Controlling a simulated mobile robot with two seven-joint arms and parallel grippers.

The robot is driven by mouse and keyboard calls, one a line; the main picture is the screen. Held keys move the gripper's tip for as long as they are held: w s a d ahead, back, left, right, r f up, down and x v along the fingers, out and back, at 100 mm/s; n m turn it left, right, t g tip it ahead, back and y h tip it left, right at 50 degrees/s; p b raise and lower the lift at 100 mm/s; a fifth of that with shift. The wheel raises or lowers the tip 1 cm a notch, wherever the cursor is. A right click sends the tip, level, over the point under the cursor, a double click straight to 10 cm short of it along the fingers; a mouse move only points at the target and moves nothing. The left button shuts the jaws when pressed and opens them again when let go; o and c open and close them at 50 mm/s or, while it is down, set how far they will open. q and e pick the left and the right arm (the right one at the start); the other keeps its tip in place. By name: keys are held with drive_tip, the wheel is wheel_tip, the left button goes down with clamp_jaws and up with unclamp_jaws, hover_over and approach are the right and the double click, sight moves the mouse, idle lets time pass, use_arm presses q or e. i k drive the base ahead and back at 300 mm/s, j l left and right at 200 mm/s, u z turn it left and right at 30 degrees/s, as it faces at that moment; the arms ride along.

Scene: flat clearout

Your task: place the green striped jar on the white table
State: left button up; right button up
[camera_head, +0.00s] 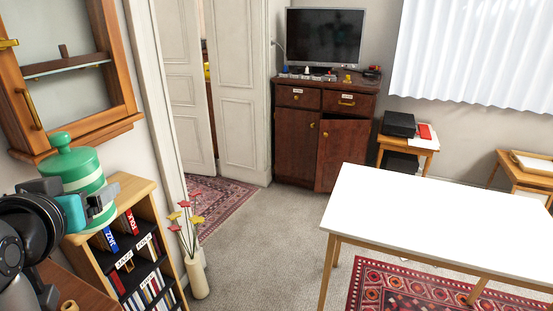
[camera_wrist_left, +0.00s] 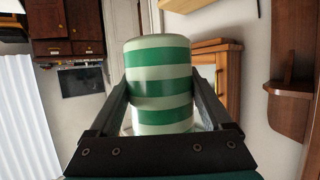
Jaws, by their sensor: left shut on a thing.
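The green striped jar (camera_head: 84,176) has pale bands and a green lid with a knob. It is at the left of the head view, in front of the bookcase top. My left gripper (camera_head: 100,200) is shut on it, and the left wrist view shows the jar (camera_wrist_left: 158,85) between the two fingers (camera_wrist_left: 160,105). From these views I cannot tell whether the jar touches the bookcase top. The white table (camera_head: 440,215) stands at the right of the head view, and its visible top is bare. My right gripper is not in view.
A bookcase (camera_head: 135,190) with labelled books stands below the jar, beside a vase of flowers (camera_head: 196,270). A wooden wall cabinet (camera_head: 68,85) hangs above. Grey carpet (camera_head: 260,240) lies clear between the vase and the table. A dark cabinet (camera_head: 298,140) with a screen stands at the back.

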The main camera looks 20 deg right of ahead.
sight(414, 219)
drive_tip(key=i+l+z, duration=0.1)
drive_tip(key=z, duration=1.1)
drive_tip(key=i+z, duration=0.15)
drive_tip(key=z, duration=0.25)
drive_tip(key=i+z, duration=0.15)
drive_tip(key=z, duration=0.25)
drive_tip(key=i+j+z, duration=0.1)
drive_tip(key=z, duration=0.35)
drive_tip(key=i+j+z, duration=0.25)
drive_tip(key=i+j, duration=0.15)
drive_tip(key=i+j+z, duration=0.3)
drive_tip(key=j, duration=0.3)
